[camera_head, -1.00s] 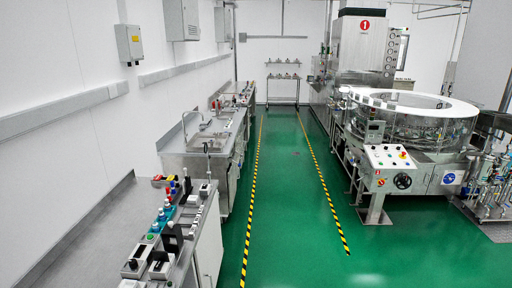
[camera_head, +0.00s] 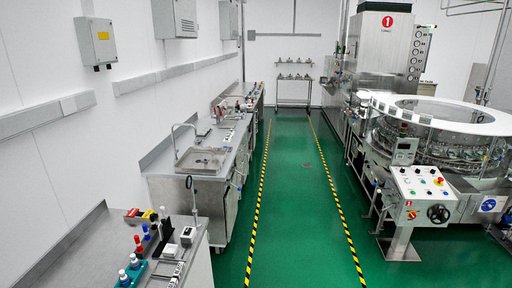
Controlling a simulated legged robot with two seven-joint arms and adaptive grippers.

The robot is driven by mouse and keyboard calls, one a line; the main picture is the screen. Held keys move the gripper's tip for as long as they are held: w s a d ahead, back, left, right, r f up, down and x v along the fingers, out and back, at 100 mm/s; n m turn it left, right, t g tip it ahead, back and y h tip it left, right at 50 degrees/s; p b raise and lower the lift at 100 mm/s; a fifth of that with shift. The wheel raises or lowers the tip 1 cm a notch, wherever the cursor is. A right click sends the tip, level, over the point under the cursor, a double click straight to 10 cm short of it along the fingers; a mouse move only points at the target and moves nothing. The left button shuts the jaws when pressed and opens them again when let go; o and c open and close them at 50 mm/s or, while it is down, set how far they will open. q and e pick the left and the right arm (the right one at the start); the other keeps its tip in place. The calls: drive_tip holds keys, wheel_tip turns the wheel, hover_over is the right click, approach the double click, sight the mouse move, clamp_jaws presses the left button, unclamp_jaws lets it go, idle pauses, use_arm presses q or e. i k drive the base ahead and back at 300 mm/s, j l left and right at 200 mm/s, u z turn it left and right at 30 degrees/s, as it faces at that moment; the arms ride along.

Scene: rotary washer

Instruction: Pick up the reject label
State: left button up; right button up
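I cannot pick out the reject label for certain in the head view. Neither of my grippers shows in the view.
A sink bench (camera_head: 203,160) runs along the left wall. A green aisle (camera_head: 300,200) between yellow-black floor stripes is clear. A round washer (camera_head: 440,125) with a control panel (camera_head: 424,187) stands at right. A rack (camera_head: 293,84) stands at the far end.

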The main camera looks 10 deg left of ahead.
sight(132, 213)
drive_tip(key=i, duration=2)
drive_tip(key=i+u, duration=0.25)
drive_tip(key=i, duration=0.15)
drive_tip(key=i+l+u, duration=0.15)
drive_tip(key=i+u, duration=0.15)
drive_tip(key=i+l+u, duration=0.25)
drive_tip(key=i, duration=0.15)
drive_tip(key=i+l+u, duration=0.25)
drive_tip(key=u, duration=0.15)
drive_tip(key=i+l+u, duration=0.6)
drive_tip(key=l+u, duration=0.2)
drive_tip(key=i+l+u, duration=0.15)
drive_tip(key=l+u, duration=0.3)
drive_tip(key=l, duration=0.15)
